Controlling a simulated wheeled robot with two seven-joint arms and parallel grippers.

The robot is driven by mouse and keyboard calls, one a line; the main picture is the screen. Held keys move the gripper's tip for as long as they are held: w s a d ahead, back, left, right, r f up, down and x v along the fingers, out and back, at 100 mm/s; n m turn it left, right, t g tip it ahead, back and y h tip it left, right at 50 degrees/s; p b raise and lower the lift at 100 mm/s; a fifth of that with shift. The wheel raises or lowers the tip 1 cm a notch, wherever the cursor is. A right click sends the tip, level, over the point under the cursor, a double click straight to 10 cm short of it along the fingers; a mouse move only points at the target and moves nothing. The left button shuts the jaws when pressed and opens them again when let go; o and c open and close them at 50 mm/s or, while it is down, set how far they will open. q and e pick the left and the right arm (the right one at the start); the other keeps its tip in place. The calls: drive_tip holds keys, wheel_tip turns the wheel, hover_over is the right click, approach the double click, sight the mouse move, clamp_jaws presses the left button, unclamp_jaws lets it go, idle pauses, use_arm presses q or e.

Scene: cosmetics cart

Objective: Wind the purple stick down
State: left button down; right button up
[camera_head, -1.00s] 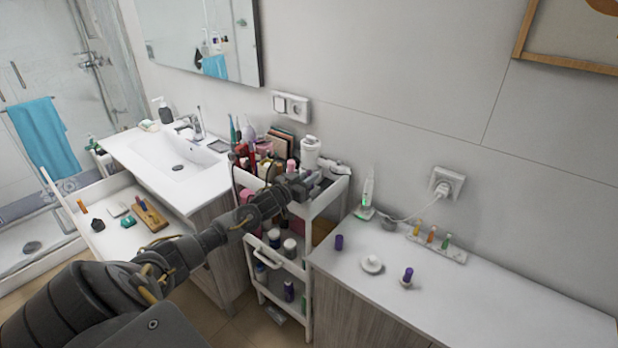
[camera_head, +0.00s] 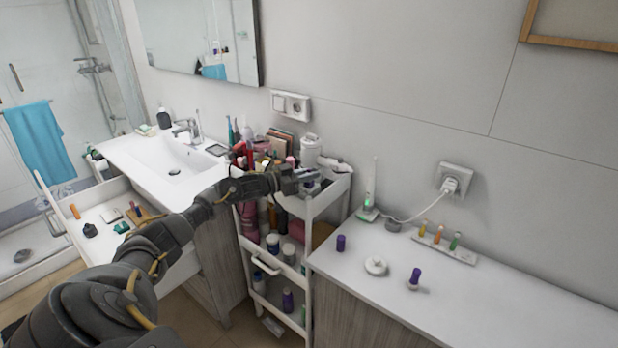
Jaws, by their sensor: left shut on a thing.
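A purple stick (camera_head: 415,275) stands on a small pale base on the white counter at the right, leaning slightly. A short purple cylinder, perhaps its cap (camera_head: 341,243), stands apart near the counter's left edge. My left gripper (camera_head: 310,180) is over the top tier of the white cart, well left of and behind the purple stick, not touching it. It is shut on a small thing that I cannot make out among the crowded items. My right gripper is not in view.
A round white item (camera_head: 376,266) sits between the two purple pieces. A rack of coloured vials (camera_head: 445,248) and a corded device (camera_head: 368,205) stand along the wall. The cart (camera_head: 318,205) is full of bottles. The counter's right part is clear.

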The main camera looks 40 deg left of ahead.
use_arm(q)
drive_tip(key=c, duration=1.4)
unclamp_jaws()
drive_tip(key=shift+c, duration=0.2)
drive_tip(key=b+v, duration=0.3)
drive_tip(key=v, duration=0.7)
drive_tip(key=shift+s+a, duration=0.2)
drive_tip(key=shift+s, duration=0.15)
drive_tip(key=shift+o, duration=0.2)
